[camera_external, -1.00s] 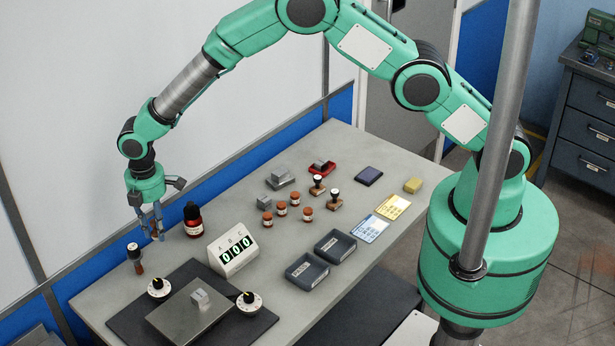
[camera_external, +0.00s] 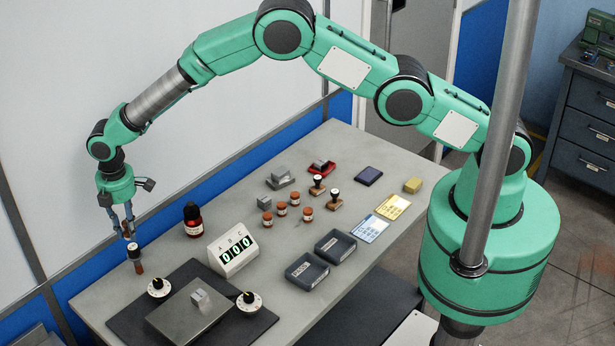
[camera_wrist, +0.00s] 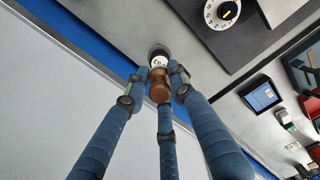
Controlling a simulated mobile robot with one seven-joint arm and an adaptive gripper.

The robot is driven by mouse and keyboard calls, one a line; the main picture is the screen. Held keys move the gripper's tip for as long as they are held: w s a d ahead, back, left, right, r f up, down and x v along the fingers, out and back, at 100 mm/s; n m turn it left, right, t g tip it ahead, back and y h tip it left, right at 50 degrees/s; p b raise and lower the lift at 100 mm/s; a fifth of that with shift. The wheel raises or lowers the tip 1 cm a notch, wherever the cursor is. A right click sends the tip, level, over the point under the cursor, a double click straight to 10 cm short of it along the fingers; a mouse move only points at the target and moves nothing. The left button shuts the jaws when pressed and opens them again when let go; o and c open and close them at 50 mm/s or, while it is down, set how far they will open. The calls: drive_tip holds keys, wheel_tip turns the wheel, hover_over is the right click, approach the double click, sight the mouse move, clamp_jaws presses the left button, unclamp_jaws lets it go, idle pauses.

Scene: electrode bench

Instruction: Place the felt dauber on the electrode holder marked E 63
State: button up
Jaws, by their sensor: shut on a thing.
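My gripper (camera_external: 127,236) is at the far-left part of the bench. It is shut on a small brown piece, taken as the felt dauber (camera_wrist: 160,88), which sits between the fingers in the wrist view. The fingertips partly hide the dauber in the external view.
A dark red bottle (camera_external: 193,220) and a counter reading 000 (camera_external: 233,249) stand to the right. Two white dials (camera_external: 158,287) (camera_external: 249,301) and a metal plate (camera_external: 180,325) sit on a black mat. Brown jars, stamps and two grey trays (camera_external: 307,270) lie farther right.

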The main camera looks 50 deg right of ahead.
sight(132, 230)
drive_tip(key=shift+f+p, duration=0.35)
drive_tip(key=shift+f, duration=1.35)
drive_tip(key=shift+f, duration=0.1)
drive_tip(key=o, duration=1)
drive_tip(key=shift+o, duration=0.2)
wheel_tip(132, 230, up, 12)
drive_tip(key=shift+r+b, duration=0.1)
drive_tip(key=shift+b, duration=0.7)
drive_tip(key=shift+d+r, duration=0.1)
